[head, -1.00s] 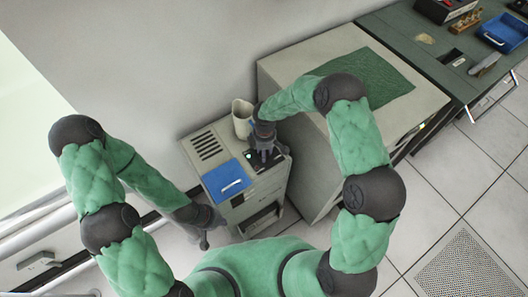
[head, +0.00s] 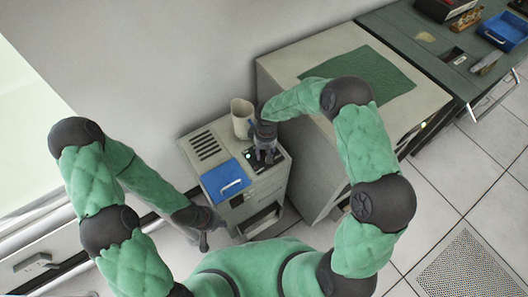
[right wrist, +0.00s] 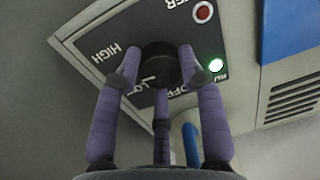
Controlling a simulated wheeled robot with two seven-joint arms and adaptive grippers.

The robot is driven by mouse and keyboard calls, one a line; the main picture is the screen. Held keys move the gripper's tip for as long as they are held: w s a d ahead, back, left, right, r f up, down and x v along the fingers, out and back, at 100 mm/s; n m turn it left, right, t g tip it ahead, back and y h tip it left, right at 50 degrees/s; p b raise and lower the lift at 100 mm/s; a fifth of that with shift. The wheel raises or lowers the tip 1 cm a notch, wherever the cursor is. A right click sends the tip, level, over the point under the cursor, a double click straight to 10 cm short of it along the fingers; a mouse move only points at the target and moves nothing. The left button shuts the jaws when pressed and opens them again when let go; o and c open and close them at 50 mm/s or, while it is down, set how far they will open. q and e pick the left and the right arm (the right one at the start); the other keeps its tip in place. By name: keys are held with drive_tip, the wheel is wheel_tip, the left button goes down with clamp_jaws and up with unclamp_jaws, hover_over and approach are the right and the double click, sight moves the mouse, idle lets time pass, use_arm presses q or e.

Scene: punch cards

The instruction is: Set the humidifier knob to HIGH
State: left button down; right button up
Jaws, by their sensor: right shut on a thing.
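The humidifier (head: 207,150) is a beige cabinet with slots and a dark control panel on top. In the right wrist view the black panel (right wrist: 92,38) carries the labels HIGH, LOW and OFF around a round black knob (right wrist: 158,62). A pale mark shows at the knob's edge near LOW; I cannot tell surely whether it is the pointer. My right gripper (head: 265,160) reaches down onto the panel. Its purple fingers (right wrist: 160,75) are shut on the knob, also hiding part of the lettering. My left gripper (head: 204,243) hangs low at the cabinet's left front, apart from it; its jaws are unclear.
A lit green lamp (right wrist: 216,65) and a red button (right wrist: 203,12) sit on the panel. A blue lid (head: 222,180) with a white handle lies beside it. A cream jug (head: 241,118) stands close behind my right gripper. A larger cabinet (head: 300,62) stands to the right.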

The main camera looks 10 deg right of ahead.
drive_tip(key=shift+s+m, duration=0.15)
drive_tip(key=shift+m, duration=0.25)
drive_tip(key=o, duration=1.1)
drive_tip(key=shift+d, duration=0.1)
drive_tip(key=shift+o, duration=0.2)
wheel_tip(320, 180, up, 12)
drive_tip(key=shift+w+d, duration=0.2)
drive_tip(key=shift+d, duration=0.1)
